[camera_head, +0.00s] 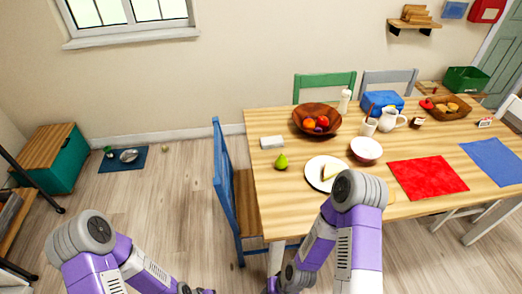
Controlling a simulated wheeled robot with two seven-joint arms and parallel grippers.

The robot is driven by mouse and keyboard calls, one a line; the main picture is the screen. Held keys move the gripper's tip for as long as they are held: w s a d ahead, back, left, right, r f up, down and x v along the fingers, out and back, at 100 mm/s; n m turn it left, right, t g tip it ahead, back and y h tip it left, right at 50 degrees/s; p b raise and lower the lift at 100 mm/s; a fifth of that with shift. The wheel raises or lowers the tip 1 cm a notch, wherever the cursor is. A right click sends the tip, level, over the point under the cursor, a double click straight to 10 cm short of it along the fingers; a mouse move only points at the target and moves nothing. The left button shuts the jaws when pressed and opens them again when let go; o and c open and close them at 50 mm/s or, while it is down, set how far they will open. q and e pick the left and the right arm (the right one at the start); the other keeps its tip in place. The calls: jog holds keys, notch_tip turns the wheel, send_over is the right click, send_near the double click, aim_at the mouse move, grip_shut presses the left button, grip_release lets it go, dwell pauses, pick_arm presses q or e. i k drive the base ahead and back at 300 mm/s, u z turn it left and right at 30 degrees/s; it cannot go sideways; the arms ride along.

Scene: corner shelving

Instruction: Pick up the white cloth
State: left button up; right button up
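A small white folded cloth (272,142) lies flat on the wooden table (262,188) near its left end. It is left of the fruit bowl and behind the green pear. Nothing covers it. My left arm comes in at the bottom left, and only a dark part of my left gripper (203,290) shows at the bottom edge. My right arm reaches down in front of the table, with a dark part of my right gripper (270,287) at the bottom edge. Both are far below the cloth and apart from it; their fingers are mostly cut off.
A green pear (281,162), a plate (315,171) with a wedge of food and a wooden bowl (299,117) of fruit stand near the cloth. A blue chair (223,172) stands at the table's left end. The floor left of it is mostly clear.

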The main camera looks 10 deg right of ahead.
aim_at(275, 141)
jog(key=u, duration=0.45)
jog(key=k, duration=1)
jog(key=u, duration=0.95)
jog(key=i, duration=2.4)
jog(key=z, duration=0.95)
jog(key=i, duration=1.2)
jog(key=z, duration=1.25)
